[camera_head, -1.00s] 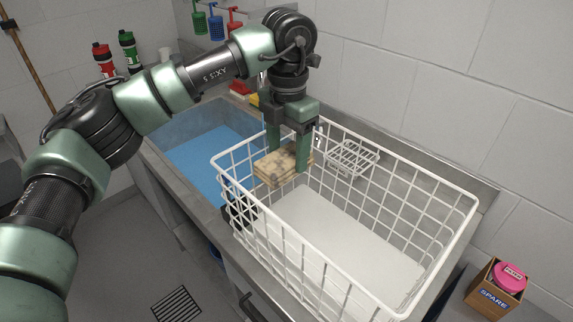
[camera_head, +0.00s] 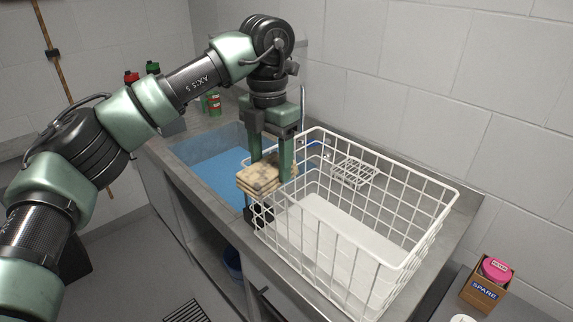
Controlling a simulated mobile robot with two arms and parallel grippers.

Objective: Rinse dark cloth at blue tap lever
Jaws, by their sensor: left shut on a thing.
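My left gripper (camera_head: 271,168) is shut on a folded beige cloth (camera_head: 259,184) with dark smudges. It holds the cloth at the left rim of the white wire basket, beside the sink basin. A blue tap lever (camera_head: 327,141) shows small behind the gripper, partly hidden by basket wires, near an upright metal spout (camera_head: 302,105). The sink basin (camera_head: 212,172) has a blue floor or blue water; I cannot tell which. My right gripper is not in view.
A dark object (camera_head: 262,216) sits below the cloth. A "SPARE" box (camera_head: 484,291) stands at lower right. Bottles stand at the back left.

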